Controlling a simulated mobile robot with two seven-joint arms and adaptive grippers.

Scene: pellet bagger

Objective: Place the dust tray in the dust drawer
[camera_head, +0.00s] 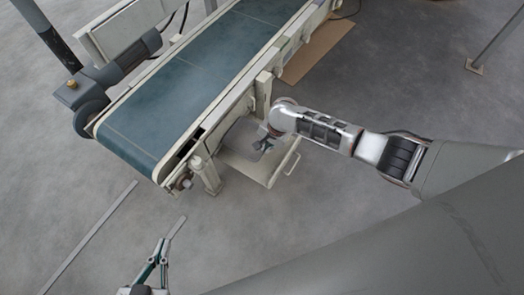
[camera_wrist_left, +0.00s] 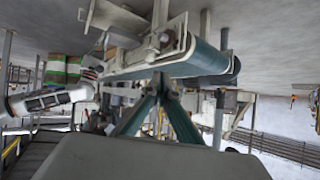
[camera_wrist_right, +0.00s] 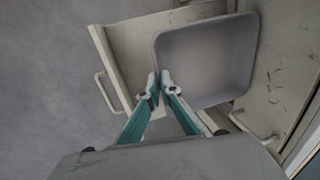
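The dust tray (camera_wrist_right: 205,65) is a grey, rounded, empty bin in the right wrist view. The cream dust drawer (camera_wrist_right: 128,50) stands pulled out beneath it, with a bar handle (camera_wrist_right: 105,92) at its front. The tray overlaps the drawer and extends to the right of it; I cannot tell whether it touches the drawer floor. My right gripper (camera_wrist_right: 159,84) has its tips close together on either side of the tray's near-left wall. In the head view the drawer (camera_head: 262,173) is under the conveyor, partly hidden by my right arm. My left gripper (camera_head: 164,242) is shut and empty, away from both.
The blue-belted conveyor (camera_head: 185,85) stands above the drawer, with a motor (camera_head: 120,65) on its left. A second handle (camera_wrist_right: 250,127) is on the machine beside the tray. A brown board (camera_head: 315,48) lies behind. The grey floor in front and right is mostly clear.

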